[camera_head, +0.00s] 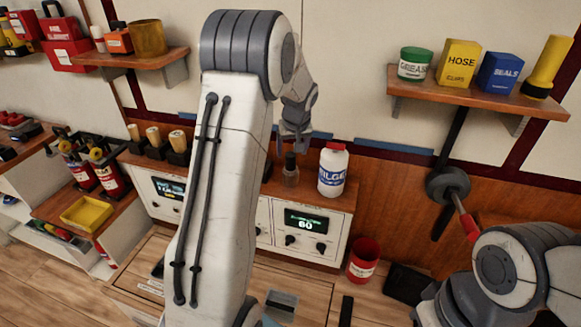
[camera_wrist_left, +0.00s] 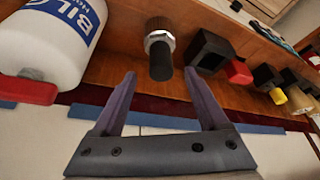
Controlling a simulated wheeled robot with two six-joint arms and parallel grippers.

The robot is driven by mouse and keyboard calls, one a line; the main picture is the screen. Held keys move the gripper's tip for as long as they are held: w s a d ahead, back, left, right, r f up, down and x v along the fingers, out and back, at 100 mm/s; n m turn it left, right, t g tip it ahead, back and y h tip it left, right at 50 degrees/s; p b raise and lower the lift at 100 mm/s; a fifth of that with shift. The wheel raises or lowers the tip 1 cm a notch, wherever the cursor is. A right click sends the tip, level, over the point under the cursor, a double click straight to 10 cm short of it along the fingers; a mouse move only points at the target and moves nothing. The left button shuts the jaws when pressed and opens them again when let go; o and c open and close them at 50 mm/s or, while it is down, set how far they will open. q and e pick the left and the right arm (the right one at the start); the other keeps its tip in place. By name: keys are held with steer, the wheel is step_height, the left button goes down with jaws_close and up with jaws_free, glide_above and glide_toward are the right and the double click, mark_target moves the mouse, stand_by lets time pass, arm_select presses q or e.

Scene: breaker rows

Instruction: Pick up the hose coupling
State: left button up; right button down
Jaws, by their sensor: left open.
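The hose coupling (camera_head: 290,172) stands on the wooden counter, left of a white bottle. It shows dark and small in the head view. In the left wrist view the hose coupling (camera_wrist_left: 159,45) has a brown ribbed base, a bright metal hex collar and a black end pointing toward my gripper. My left gripper (camera_head: 295,148) is just above it, partly hidden by my own arm. In the left wrist view my left gripper (camera_wrist_left: 160,78) is open, with its fingertips either side of the line to the black end. Nothing is held. My right gripper is out of the picture.
The white bottle with a blue label (camera_head: 332,170) stands close to the coupling; it shows large in the left wrist view (camera_wrist_left: 50,40). Black holders with coloured tips (camera_wrist_left: 210,52) stand on the other side. A red bin (camera_head: 363,260) is on the floor.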

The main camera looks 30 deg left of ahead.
arm_select(q)
steer(key=x, duration=0.4)
steer(key=shift+s+f+p, duration=0.1)
steer(key=shift+s+p, duration=0.05)
steer(key=shift+p, duration=0.15)
jaws_close()
step_height(320, 180, up, 17)
step_height(320, 180, up, 7)
steer(key=p, duration=0.5)
glide_above(291, 155)
steer(key=shift+w+a, duration=0.2)
stand_by(0.6)
